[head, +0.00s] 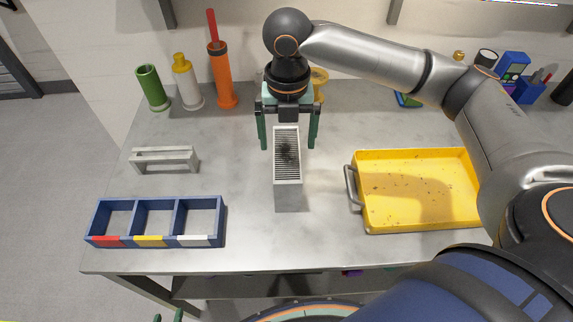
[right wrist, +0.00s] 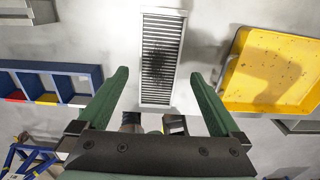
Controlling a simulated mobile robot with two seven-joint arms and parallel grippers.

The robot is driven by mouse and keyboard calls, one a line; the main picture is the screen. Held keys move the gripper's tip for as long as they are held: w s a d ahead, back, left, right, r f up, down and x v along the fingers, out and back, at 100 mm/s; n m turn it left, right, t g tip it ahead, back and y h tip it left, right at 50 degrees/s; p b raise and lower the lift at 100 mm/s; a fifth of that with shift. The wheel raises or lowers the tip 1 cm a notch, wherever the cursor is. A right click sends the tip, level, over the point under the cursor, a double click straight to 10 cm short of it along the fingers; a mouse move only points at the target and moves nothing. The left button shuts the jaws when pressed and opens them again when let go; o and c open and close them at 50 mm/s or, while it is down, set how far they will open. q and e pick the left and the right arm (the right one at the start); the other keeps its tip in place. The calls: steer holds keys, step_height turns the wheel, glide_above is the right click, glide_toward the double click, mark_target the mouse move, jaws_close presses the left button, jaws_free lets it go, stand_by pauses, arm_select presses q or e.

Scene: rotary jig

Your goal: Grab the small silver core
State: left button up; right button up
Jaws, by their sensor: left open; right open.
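The small silver core (head: 287,163) is a finned rectangular block with a dark smudge on its fins, over the middle of the table. It also shows in the right wrist view (right wrist: 161,60), with a pale frame. My right gripper (head: 288,147) is open, pointing down at the far part of the core. One green finger is on each side, with a gap to the core; I cannot tell the height difference. In the right wrist view, both fingers (right wrist: 159,73) are apart and empty.
A yellow tray (head: 473,222) with a grey handle is to the right. A blue three-compartment bin (head: 154,204) and a grey slotted bracket (head: 163,168) are to the left. Green, white and orange bottles (head: 224,88) stand at the back left.

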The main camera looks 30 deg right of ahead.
mark_target(287, 164)
step_height(287, 164, down, 8)
steer(key=shift+f, duration=0.2)
jaws_close()
stand_by(1.0)
